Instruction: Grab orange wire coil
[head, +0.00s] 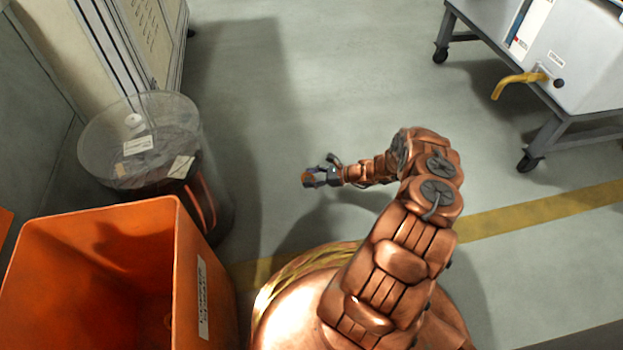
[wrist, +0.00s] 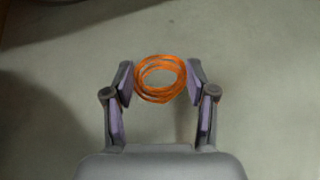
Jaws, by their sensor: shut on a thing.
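The orange wire coil (wrist: 140,88) is a round bundle of several loops between the two fingers of my gripper (wrist: 160,82) in the wrist view. The purple finger pads touch its left and right sides, and the gripper is shut on it. In the head view my gripper (head: 310,178) points left at the middle of the picture, over the open floor.
A clear round bin (head: 140,103) holding labelled items stands to the left. An orange crate (head: 185,265) is at the lower left. A wheeled cart (head: 570,118) with a grey machine (head: 585,65) is at the upper right. The grey floor (head: 300,90) around my gripper is clear.

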